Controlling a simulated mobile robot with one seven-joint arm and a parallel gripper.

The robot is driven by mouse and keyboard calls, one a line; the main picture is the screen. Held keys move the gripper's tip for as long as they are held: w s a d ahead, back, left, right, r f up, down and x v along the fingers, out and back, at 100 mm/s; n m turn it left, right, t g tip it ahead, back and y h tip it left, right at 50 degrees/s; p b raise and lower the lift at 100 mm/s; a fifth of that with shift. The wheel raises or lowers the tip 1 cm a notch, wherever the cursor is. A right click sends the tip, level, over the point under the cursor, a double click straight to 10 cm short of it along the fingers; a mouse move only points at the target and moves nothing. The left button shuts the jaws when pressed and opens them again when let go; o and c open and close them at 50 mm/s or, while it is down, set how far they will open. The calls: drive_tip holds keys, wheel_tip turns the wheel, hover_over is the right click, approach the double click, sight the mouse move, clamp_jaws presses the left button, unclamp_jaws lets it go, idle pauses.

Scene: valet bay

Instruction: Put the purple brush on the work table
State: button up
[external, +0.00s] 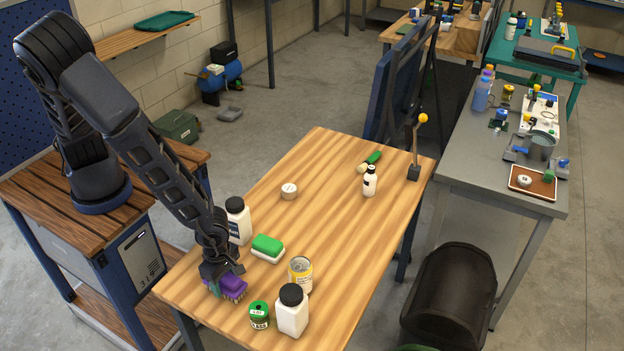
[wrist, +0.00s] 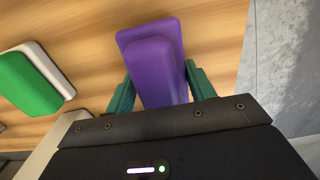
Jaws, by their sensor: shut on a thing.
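The purple brush (external: 232,287) is at the near left end of the wooden work table (external: 325,215), bristles down. My gripper (external: 225,280) is shut on it, with one finger on each side of the purple body. The brush fills the space between the green fingers in the wrist view (wrist: 155,68), over the wood near the table's edge. In the external view the bristles look at or just above the tabletop; I cannot tell whether they touch. My gripper hides part of the brush.
A green-and-white sponge (external: 267,248), a white bottle with a black lid (external: 238,224), a can (external: 300,274), a green tin (external: 259,315) and another white bottle (external: 292,314) stand close by. The table's middle is mostly clear around a small round tub (external: 289,191).

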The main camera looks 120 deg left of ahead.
drive_tip(key=shift+f, duration=0.1)
drive_tip(key=o, duration=1)
drive_tip(key=shift+o, duration=0.2)
